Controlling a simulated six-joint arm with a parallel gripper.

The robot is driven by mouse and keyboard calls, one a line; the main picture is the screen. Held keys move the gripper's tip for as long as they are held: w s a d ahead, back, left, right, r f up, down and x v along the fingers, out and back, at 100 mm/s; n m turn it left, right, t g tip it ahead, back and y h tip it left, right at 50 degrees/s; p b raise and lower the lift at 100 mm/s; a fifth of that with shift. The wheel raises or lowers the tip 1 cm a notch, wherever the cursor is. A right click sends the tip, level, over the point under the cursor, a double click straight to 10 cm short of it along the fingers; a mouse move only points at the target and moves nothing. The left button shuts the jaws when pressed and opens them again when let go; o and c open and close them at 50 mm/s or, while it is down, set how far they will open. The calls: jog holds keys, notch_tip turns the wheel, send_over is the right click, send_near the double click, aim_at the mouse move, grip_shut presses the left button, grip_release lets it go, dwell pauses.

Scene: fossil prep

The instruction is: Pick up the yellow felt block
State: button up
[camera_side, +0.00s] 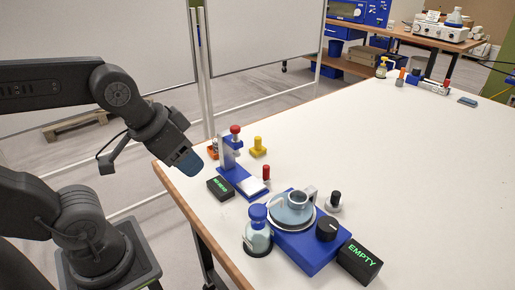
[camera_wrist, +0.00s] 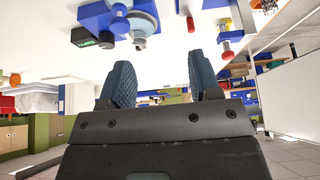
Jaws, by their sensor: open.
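The yellow felt block (camera_side: 259,148) is a small piece with a knob on top. It stands on the white table behind the blue stand in the side view.
A blue stand with a red knob (camera_side: 235,130) stands between my gripper and the block. A small red piece (camera_side: 266,172), a black display box (camera_side: 220,188), a blue-capped bottle (camera_side: 258,235) and a blue device (camera_side: 305,250) are nearer the camera. The table's right side (camera_side: 420,160) is clear.

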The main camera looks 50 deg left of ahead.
jog(key=n+g+y, duration=0.4)
jog(key=n, duration=1.1)
send_over(259, 138)
jog(key=s+d, duration=0.1)
jog(key=d, duration=0.4)
notch_tip(259, 138, down, 9)
jog(key=x, duration=0.7)
jog(key=shift+s+a+f, duration=0.2)
jog(key=shift+s+a, duration=0.05)
jog(key=shift+a, duration=0.15)
jog(key=shift+a+x, duration=0.15)
jog(key=shift+x, duration=1.25)
jog(key=shift+a+x, duration=0.15)
jog(key=shift+x, duration=1.25)
jog(key=shift+r, duration=0.1)
jog(key=shift+c, duration=0.5)
